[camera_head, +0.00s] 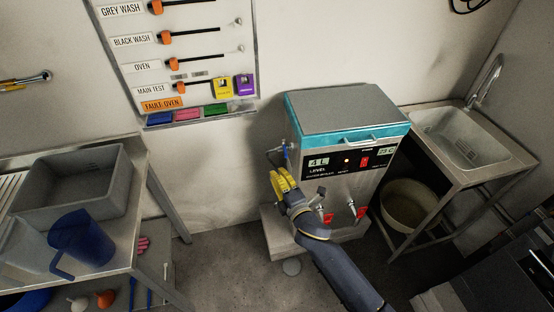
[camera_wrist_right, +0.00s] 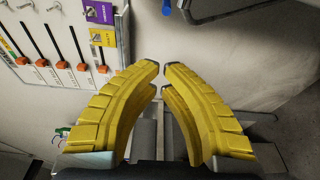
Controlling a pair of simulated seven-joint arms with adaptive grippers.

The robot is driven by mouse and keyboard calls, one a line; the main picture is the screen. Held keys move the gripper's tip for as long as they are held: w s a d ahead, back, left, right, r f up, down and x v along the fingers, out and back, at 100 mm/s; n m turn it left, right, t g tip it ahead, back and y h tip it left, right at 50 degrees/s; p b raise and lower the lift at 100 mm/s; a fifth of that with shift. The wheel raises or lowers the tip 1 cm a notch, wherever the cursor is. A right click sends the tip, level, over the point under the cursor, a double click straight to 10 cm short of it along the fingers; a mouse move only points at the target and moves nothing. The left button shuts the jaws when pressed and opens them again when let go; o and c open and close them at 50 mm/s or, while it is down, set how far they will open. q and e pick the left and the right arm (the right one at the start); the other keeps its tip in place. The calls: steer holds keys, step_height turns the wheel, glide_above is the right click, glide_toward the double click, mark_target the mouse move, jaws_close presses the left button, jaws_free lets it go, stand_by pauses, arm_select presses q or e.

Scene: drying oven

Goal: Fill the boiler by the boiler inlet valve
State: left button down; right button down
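The boiler (camera_head: 340,183) is a steel box with a teal-edged lid, standing on a low base against the wall. Its front panel shows a level display (camera_head: 318,162) reading 4L. A small valve with a bluish handle (camera_head: 284,147), apparently the inlet valve, sits at its upper left side. A blue part, probably this handle, shows at the top edge of the right wrist view (camera_wrist_right: 167,7). My right gripper (camera_head: 277,178) is below the valve, left of the boiler front. Its yellow fingertips (camera_wrist_right: 160,68) are apart by a narrow gap, with nothing between them. My left gripper is out of view.
Two taps with red tags (camera_head: 355,210) are on the boiler's lower front. A sink (camera_head: 460,137) stands right, with a bucket (camera_head: 408,205) beneath. A table with a grey tub (camera_head: 75,188) and blue jug (camera_head: 85,240) is left. A slider panel (camera_head: 180,60) hangs on the wall.

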steer(key=w, duration=0.9)
steer(key=shift+w, duration=0.2)
steer(key=shift+d, duration=0.15)
stand_by(0.3)
steer(key=shift+s+d, duration=0.1)
steer(key=shift+d, duration=0.7)
steer(key=s, duration=0.9)
steer(key=shift+s+d, duration=0.2)
steer(key=shift+d, duration=0.15)
